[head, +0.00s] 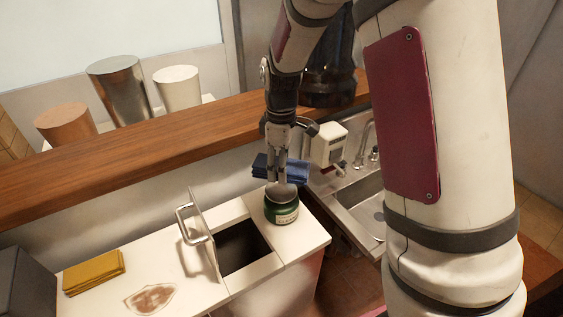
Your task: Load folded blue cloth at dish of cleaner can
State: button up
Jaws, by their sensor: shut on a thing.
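My gripper (281,172) points down and is shut on the folded blue cloth (264,168). The cloth is held above and slightly behind the green cleaner can (281,212), close over it. The can stands upright on the white counter, right of the square opening. A pale round dish (281,189) shows at the can's top, partly hidden by the fingers and cloth. I cannot tell whether the cloth touches the dish.
An open lid with a handle (186,222) stands beside a dark square opening (242,247) in the counter. A folded yellow cloth (94,272) and a brown stain (151,298) lie left. A sink (370,207) is right. Several cups stand beyond a wooden ledge (150,153).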

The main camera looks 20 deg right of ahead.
aim_at(281, 190)
jog(key=shift+f+b, duration=0.8)
jog(key=shift+f, duration=1.95)
jog(key=shift+f+b, duration=0.3)
jog(key=shift+f, duration=0.75)
jog(key=shift+r+p, duration=1.15)
jog(key=shift+r, duration=2.4)
